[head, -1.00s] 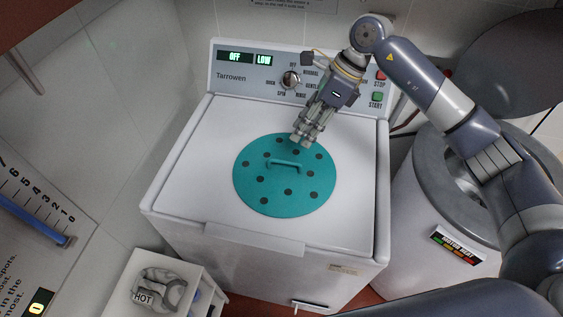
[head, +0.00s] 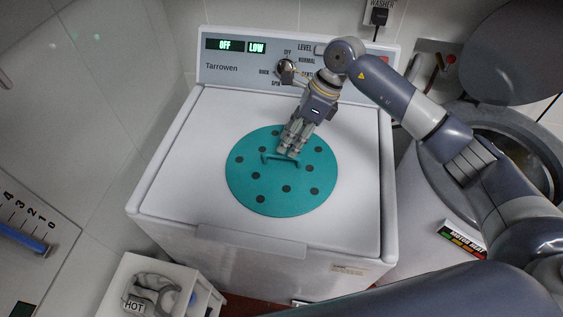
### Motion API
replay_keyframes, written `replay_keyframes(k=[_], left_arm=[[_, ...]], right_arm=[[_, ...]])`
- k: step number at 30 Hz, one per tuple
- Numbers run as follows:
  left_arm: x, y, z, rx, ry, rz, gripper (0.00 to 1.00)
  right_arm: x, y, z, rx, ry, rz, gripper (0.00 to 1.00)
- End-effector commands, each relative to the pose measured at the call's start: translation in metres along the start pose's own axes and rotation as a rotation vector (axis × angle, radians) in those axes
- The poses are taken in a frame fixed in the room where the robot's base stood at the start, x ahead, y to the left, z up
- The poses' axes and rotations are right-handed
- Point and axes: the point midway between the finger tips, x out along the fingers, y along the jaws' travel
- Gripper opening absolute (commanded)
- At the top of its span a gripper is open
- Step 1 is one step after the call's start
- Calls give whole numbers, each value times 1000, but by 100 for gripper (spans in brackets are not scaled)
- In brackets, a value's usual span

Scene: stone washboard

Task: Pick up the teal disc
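The teal disc (head: 270,185) lies flat on the white lid of the washing machine. My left gripper is not in view.
The washing machine (head: 160,195) has a raised control panel (head: 225,67) with a dial behind the disc. A round drum (head: 505,125) with an open lid stands at the right. A small white cabinet (head: 155,270) stands at the front left. The lid around the disc is clear.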

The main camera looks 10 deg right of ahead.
Motion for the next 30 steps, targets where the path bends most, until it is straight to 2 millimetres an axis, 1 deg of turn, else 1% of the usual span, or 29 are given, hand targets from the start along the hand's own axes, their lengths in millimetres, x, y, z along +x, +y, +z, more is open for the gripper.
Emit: replay_keyframes(k=[5,9,13,16,22,23,24,26,27,30], left_arm=[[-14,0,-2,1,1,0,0],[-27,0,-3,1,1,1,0],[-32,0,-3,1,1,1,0],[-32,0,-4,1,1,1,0],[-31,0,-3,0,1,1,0],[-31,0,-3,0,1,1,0],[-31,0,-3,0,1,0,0],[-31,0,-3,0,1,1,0],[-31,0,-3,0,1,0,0],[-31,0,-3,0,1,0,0]], right_arm=[[13,2,5,1,1,4,33],[30,3,10,1,1,4,33],[48,2,8,2,1,3,33],[53,1,8,1,1,2,33],[54,0,8,1,1,0,33],[54,0,8,1,1,0,26],[54,0,8,1,1,0,17],[54,0,8,1,1,0,4],[54,0,8,1,1,0,0],[53,0,8,1,1,0,0]])
